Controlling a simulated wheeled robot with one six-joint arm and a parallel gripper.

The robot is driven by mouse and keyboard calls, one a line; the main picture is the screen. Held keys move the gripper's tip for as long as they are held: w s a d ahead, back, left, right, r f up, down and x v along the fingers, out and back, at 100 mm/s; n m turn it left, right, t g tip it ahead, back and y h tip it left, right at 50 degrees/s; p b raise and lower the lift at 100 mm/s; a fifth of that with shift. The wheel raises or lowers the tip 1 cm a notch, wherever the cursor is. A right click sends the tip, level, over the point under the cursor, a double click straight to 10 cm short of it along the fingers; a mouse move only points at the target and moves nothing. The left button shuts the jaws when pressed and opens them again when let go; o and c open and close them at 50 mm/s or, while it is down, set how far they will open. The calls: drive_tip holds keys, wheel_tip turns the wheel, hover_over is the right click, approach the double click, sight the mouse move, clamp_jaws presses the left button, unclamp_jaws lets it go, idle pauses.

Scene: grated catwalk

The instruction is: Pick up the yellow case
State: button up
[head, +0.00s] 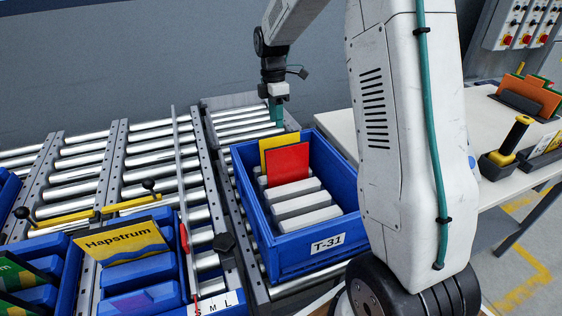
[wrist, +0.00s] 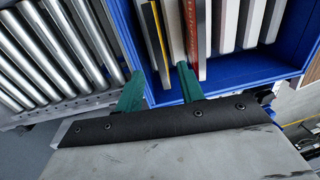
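A yellow case (head: 279,146) stands upright in the blue tote marked T-31 (head: 310,264), behind a red case (head: 288,165) that hides much of it. In the wrist view its narrow yellow-and-dark edge (wrist: 157,42) shows between the two green fingertips. My gripper (head: 276,113) hangs at the tote's far end, and the wrist view shows it open (wrist: 160,79), with nothing clearly gripped. One finger is to each side of the case's line; contact cannot be told. Another yellow case, labelled Hapstrum (head: 122,241), leans in a blue bin at the left.
Grey-white dividers (head: 300,203) fill the tote's near part. The tote's blue wall is close to my fingers. Roller conveyors (head: 80,165) lie to the left. A pale table (head: 480,125) with holders and tools stands at the right.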

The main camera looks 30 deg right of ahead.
sight(279, 135)
drive_tip(key=f, duration=0.4)
drive_tip(key=s+f, duration=0.1)
drive_tip(key=f, duration=0.2)
drive_tip(key=shift+d+f, duration=0.1)
drive_tip(key=shift+d, duration=0.1)
clamp_jaws()
